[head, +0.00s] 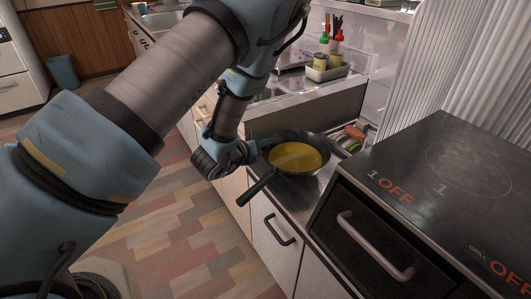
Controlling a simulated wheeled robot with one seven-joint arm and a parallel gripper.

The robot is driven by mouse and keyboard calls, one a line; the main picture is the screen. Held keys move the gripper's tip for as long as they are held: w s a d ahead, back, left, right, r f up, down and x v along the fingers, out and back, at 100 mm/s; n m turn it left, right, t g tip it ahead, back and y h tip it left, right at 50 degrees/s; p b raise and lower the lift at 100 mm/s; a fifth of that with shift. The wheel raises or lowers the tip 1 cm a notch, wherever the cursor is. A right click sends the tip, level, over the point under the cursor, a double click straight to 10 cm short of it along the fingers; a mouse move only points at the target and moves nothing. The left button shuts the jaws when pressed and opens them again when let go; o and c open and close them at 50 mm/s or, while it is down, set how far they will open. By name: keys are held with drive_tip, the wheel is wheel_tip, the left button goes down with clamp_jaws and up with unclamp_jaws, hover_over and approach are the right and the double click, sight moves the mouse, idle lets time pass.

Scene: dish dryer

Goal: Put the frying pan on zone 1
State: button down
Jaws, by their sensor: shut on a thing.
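The frying pan (318,141) is dark, with yellow contents inside and its handle pointing to the lower left. It is over the metal counter in the middle of the head view. My gripper (257,149) is at the pan's left side, shut on its rim; the fingertips are partly hidden. I cannot tell whether the pan's base touches the counter. Zone 1 is a faint ring (468,166) marked "1" on the black stovetop (420,150) at the right, and it is bare.
Coloured dishes (350,137) stand in a rack just behind the pan. A tray with jars (327,70) and bottles is at the back. A ribbed wall (470,60) rises behind the stovetop. The stovetop stands higher than the counter.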

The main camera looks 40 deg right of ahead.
sight(265, 162)
drive_tip(key=shift+f, duration=1.85)
drive_tip(key=shift+f, duration=0.15)
drive_tip(key=c, duration=0.9)
unclamp_jaws()
